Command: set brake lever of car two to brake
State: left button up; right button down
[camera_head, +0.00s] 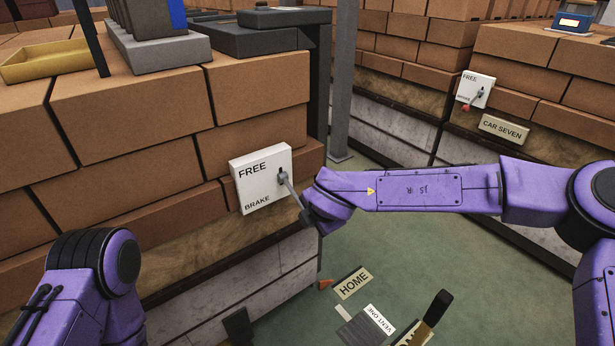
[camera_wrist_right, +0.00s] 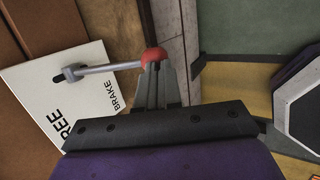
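A white brake plate (camera_head: 262,178) with FREE at the top and BRAKE at the bottom is fixed to the near brick stack. It also shows in the right wrist view (camera_wrist_right: 60,105). Its grey lever (camera_head: 291,190) slants down and to the right from its pivot, towards the BRAKE end. The lever's red knob (camera_wrist_right: 153,57) is at the tips of my right gripper (camera_wrist_right: 157,80). The fingers are close together and touch or nearly touch the knob; I cannot tell if they clasp it. No CAR TWO label is readable. My left gripper is out of view.
A second plate (camera_head: 474,90) with a lever and a CAR SEVEN sign (camera_head: 503,128) is at the far right stack. A yellow tray (camera_head: 45,60) lies on top of the near bricks. Green floor (camera_head: 490,290) with a HOME sign (camera_head: 353,283) is open between the stacks.

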jog(key=p+v, duration=0.1)
jog(key=v, duration=1.2)
jog(key=shift+s+d+p, duration=0.25)
jog(key=shift+s+p, duration=0.05)
jog(key=shift+s, duration=0.3)
jog(key=shift+r, duration=0.1)
